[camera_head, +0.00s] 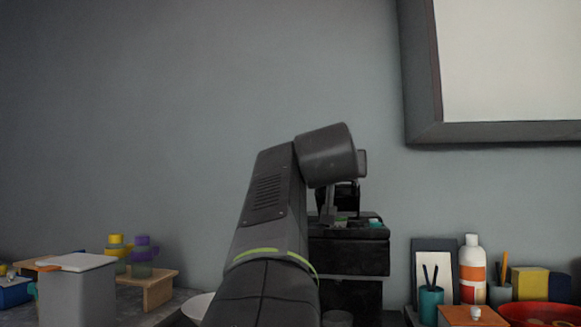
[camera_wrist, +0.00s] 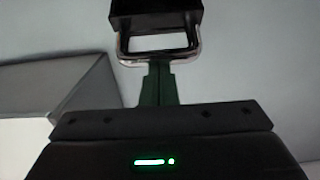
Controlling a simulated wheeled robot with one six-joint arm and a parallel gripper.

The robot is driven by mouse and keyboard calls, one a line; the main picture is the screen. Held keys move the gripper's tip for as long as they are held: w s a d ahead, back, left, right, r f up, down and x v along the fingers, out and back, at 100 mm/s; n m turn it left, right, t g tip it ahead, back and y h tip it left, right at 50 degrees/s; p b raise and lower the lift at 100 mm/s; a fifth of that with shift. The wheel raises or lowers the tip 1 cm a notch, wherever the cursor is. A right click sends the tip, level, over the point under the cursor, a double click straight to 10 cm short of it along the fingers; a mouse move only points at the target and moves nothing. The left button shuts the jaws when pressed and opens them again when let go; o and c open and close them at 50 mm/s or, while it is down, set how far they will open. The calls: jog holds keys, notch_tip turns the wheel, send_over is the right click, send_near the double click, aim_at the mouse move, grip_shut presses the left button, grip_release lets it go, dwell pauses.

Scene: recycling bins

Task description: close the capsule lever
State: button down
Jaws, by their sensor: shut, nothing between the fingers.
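The black capsule machine (camera_head: 347,260) stands behind my arm in the head view, its left side hidden. In the wrist view the lever (camera_wrist: 190,52) shows as a pale metal loop below a black block (camera_wrist: 155,14). My gripper (camera_wrist: 157,66) is shut and empty. Its dark green fingertips are together at the lower bar of the loop, overlapping it in the picture. I cannot tell whether they touch it. In the head view my wrist hides most of the lever and the fingers.
A white bottle (camera_head: 472,270), a teal cup (camera_head: 431,303), a red bowl (camera_head: 543,313) and an orange box (camera_head: 472,315) stand right of the machine. A grey bin (camera_head: 77,295) and a wooden stand (camera_head: 158,286) are at left. A framed panel (camera_head: 510,70) hangs on the wall.

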notch_tip(320, 180, down, 4)
jog(key=s+t+b, duration=0.2)
jog(key=b, duration=1)
send_near(336, 194)
jog(key=shift+w+d+f, duration=0.15)
jog(key=shift+w+f, duration=0.35)
jog(key=shift+f, duration=0.05)
jog(key=shift+w+d+f, duration=0.15)
jog(key=shift+w+f, duration=0.35)
jog(key=shift+w, duration=0.05)
notch_tip(336, 194, up, 10)
jog(key=p, duration=0.6)
notch_tip(336, 194, down, 10)
jog(key=b, duration=0.6)
jog(key=shift+w+d+r+p, duration=0.1)
jog(key=shift+w+r+p, duration=0.05)
jog(key=shift+r+p, duration=0.85)
jog(key=shift+w+r+p, duration=0.2)
jog(key=shift+r+p, duration=0.75)
jog(key=shift+p, duration=0.15)
